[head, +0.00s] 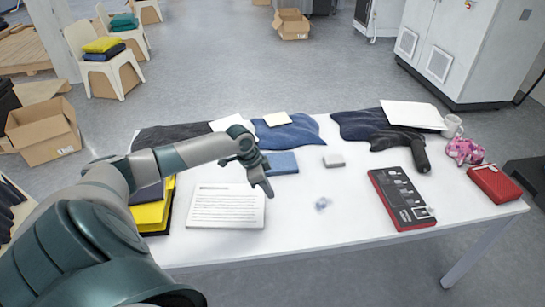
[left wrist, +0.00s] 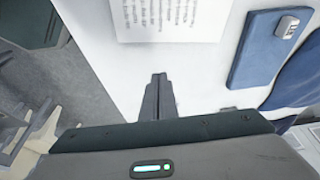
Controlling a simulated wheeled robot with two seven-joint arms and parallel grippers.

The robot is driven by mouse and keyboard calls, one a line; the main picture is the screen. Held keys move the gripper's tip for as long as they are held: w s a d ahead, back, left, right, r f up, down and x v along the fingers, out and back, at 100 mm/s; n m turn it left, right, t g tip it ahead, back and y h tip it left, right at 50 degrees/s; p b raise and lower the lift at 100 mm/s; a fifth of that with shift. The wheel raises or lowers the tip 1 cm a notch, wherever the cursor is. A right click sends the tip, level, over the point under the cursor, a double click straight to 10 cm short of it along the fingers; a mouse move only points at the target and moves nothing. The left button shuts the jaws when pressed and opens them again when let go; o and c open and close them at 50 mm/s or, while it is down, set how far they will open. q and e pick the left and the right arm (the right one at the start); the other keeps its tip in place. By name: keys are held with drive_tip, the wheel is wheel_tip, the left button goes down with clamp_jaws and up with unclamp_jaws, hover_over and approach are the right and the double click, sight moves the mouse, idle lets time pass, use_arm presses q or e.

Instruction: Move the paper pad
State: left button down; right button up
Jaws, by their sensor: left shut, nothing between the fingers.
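The paper pad (head: 225,206), a white sheet or block with printed lines, lies flat on the left half of the white table. Its printed edge also shows at the top of the left wrist view (left wrist: 165,18). My left gripper (head: 268,193) is at the pad's upper right corner in the head view, pointing down. In the left wrist view its two fingers (left wrist: 158,78) are together, with nothing between them. A strip of bare table separates the fingertips from the pad there. My right gripper is in neither view.
Yellow and dark folded cloths (head: 152,212) lie just left of the pad. A blue flat item (head: 283,162) lies behind the gripper. A small grey block (head: 334,160) and a red-and-black device (head: 402,198) are to the right. The front middle table is mostly clear.

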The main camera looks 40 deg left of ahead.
use_arm(q)
drive_tip(key=shift+v, duration=0.8)
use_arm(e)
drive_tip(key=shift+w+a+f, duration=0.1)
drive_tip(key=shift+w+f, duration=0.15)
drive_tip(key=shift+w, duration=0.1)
use_arm(q)
drive_tip(key=shift+w, duration=0.1)
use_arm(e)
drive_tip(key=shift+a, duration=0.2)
